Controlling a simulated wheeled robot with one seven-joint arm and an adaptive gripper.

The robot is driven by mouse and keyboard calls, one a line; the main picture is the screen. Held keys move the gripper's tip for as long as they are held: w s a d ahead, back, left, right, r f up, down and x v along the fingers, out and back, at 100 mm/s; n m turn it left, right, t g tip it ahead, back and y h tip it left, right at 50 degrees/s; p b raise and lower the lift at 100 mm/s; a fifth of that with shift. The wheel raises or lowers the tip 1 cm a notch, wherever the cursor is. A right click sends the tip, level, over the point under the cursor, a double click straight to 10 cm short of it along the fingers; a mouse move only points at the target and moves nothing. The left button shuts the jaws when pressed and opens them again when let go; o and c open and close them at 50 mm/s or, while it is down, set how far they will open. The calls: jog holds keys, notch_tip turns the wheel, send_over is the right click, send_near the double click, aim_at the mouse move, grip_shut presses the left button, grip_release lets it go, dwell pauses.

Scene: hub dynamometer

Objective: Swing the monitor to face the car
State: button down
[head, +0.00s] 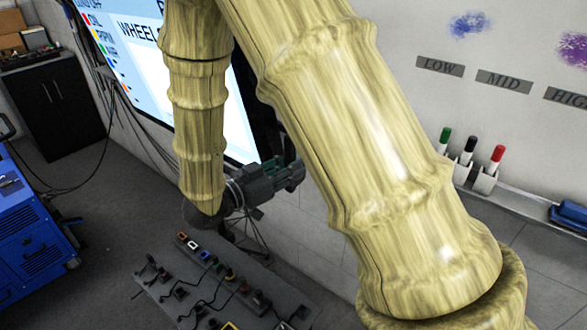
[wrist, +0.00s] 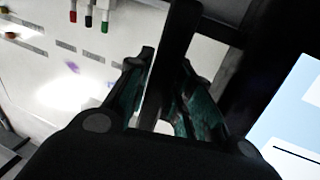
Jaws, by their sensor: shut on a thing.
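The monitor (head: 125,30) is a large screen with a white and pale blue display and a dark frame, partly hidden behind my arm in the head view. Its lit screen (wrist: 300,105) also shows at the right of the wrist view. My gripper (head: 297,172) is beside the monitor's lower right edge. In the wrist view my gripper's (wrist: 167,70) teal-lined fingers are closed around a dark upright bar (wrist: 181,35) that appears to belong to the monitor's frame or handle. The exact contact is dark and partly hidden. No car shows in either view.
A grey panel with plugs and cables (head: 215,285) stands below my gripper. A blue machine (head: 35,235) and a black cabinet (head: 58,105) are at left. Markers (head: 467,150) in holders line the whiteboard ledge at right. Cables hang along the wall left of the monitor.

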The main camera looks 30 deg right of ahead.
jog(key=c, duration=1.3)
grip_release()
jog(key=shift+a, duration=0.15)
jog(key=a, duration=0.8)
jog(key=s+a, duration=0.1)
jog(key=a, duration=0.2)
jog(key=shift+a, duration=0.4)
